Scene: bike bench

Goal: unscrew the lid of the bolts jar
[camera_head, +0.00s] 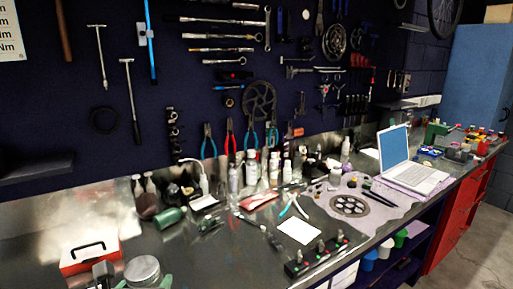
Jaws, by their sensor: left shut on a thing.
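A round jar with a grey metal lid (142,268) stands at the bottom left of the head view, on the near part of the bench. Its lower body is cut off by the picture's bottom edge, and I see no label. My left gripper (142,283) is at the bottom edge, with green finger parts showing on both sides of the jar. It is shut on the jar, below the lid. The rest of this gripper is mostly out of the picture. My right gripper is not in view.
A red and white box (90,256) with a black handle stands left of the jar, with a grey block (103,271) before it. A green bottle (169,217) lies farther back. Bottles, tools and a laptop (413,179) fill the bench rightward. Bare metal bench lies right of the jar.

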